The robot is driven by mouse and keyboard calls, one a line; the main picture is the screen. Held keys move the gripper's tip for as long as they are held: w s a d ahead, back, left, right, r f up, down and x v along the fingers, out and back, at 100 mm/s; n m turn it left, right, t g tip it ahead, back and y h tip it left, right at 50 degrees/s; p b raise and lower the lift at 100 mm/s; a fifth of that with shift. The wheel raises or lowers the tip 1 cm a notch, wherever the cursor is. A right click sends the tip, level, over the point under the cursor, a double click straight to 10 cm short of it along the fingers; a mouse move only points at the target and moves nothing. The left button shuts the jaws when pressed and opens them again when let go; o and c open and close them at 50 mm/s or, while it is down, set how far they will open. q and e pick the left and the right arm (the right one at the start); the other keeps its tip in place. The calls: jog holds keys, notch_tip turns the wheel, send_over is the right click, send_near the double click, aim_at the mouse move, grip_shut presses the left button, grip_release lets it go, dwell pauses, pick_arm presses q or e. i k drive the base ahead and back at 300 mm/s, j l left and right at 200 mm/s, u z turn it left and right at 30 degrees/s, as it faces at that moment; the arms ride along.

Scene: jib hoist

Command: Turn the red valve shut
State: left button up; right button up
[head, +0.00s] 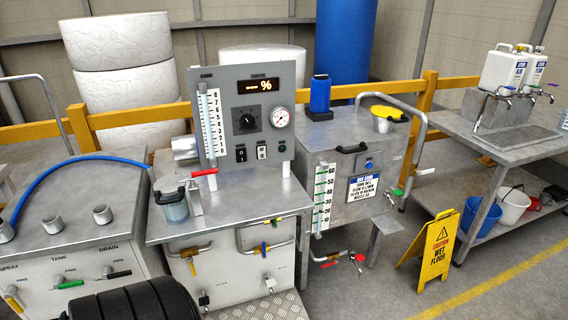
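A red lever handle (204,172) sticks out to the left, roughly level, at the foot of the scaled sight tube (211,125) on the grey control panel. A smaller red item (358,257) shows on the low front pipework of the right-hand steel tank (345,165); I cannot tell if it is a valve handle or a tag. Neither of my grippers is in view.
The middle steel cabinet (235,205) carries a clear jar (174,208) with a dark lid. A wet floor sign (437,250) stands on the right floor. Black ribbed rounds (135,300) fill the bottom left.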

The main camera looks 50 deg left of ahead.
aim_at(328, 265)
jog(key=i+u, duration=0.15)
jog(key=u, duration=0.25)
jog(key=i+u, duration=0.15)
jog(key=u, duration=0.2)
jog(key=i+l+u, duration=0.1)
jog(key=u, duration=0.3)
jog(key=i+l+u, duration=0.1)
jog(key=u, duration=0.3)
